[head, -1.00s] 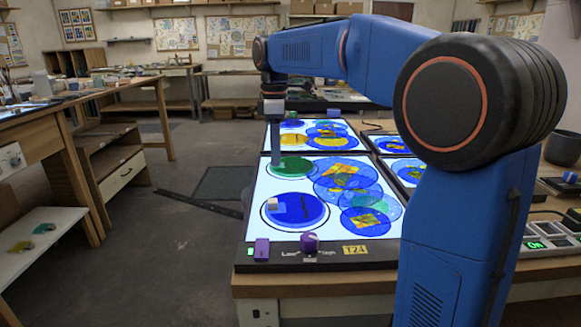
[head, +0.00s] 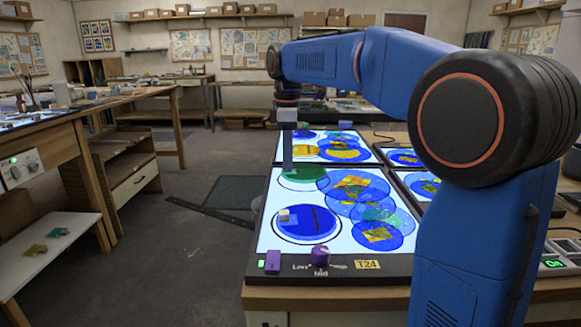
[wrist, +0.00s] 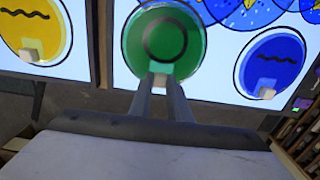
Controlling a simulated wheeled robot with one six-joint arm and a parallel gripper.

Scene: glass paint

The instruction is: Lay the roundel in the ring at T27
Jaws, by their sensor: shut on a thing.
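My gripper (head: 288,172) is shut on the small pale knob (wrist: 160,82) of a green roundel (wrist: 165,40). The roundel is a round green glass with a dark ring mark, and it reaches over the panel's edge in the wrist view. In the head view the green roundel (head: 304,173) shows at the left side of the near light panel (head: 262,232), partly behind a finger. I cannot tell its height above the panel. The near panel's label (head: 367,264) reads T24. I see no T27 label.
A blue roundel (head: 310,222) with a white knob lies in a black ring on the near panel. A yellow roundel (wrist: 35,30) lies on the far panel. Several overlapping blue discs (head: 360,190) cover the near panel's right side. Open floor (head: 170,260) lies to the left.

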